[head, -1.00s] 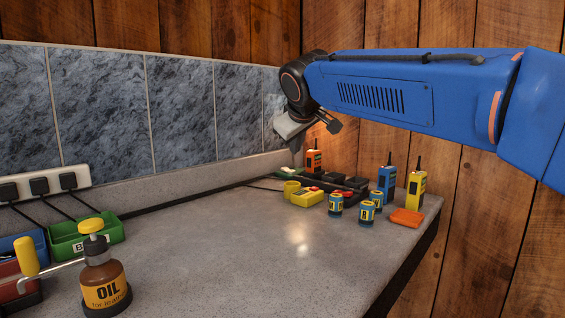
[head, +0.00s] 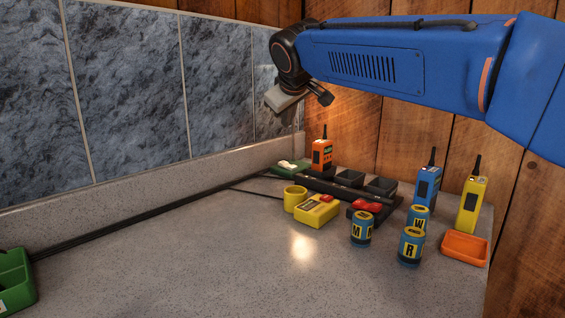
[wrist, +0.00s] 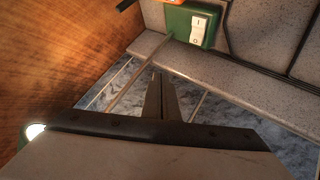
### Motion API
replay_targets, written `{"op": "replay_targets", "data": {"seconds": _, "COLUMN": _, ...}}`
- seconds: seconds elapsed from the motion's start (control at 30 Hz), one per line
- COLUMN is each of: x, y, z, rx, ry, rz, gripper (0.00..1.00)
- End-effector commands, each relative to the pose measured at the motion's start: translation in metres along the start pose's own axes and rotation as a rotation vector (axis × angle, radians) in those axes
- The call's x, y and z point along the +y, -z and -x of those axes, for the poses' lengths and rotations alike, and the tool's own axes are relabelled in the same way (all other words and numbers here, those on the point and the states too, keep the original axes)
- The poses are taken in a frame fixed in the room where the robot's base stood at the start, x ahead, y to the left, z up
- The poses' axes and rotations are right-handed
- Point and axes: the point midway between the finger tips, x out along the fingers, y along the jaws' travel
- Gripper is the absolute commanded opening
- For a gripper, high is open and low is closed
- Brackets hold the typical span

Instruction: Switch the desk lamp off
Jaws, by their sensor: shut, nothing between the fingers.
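The desk lamp's green base (wrist: 186,25) carries a white rocker switch (wrist: 201,26) marked I and O, at the top of the wrist view. The base also shows in the head view (head: 289,168), at the back of the counter by the wall. A thin stem (wrist: 135,86) runs from it. A glowing white lamp end with a green rim (wrist: 35,131) shows at the lower left of the wrist view, so the lamp looks lit. My gripper (wrist: 159,76) is shut and empty, apart from the switch. In the head view it hangs above the base. The lamp's head is hidden there.
An orange radio (head: 322,155) stands beside the base, near a black charger strip (head: 335,188). A yellow cup (head: 294,199), a yellow box (head: 317,211), several blue cans and two more radios crowd the right.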

Motion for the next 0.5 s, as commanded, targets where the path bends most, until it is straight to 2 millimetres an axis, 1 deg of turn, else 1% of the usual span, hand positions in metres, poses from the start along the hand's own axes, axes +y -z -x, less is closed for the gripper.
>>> {"op": "replay_targets", "data": {"seconds": 0.17, "x": -0.005, "y": -0.005, "z": -0.006, "rx": 0.000, "ry": 0.000, "rz": 0.001, "gripper": 0.00}}
{"op": "replay_targets", "data": {"seconds": 0.5, "x": -0.025, "y": -0.025, "z": -0.034, "rx": -0.001, "ry": 0.000, "rz": 0.001, "gripper": 0.00}}
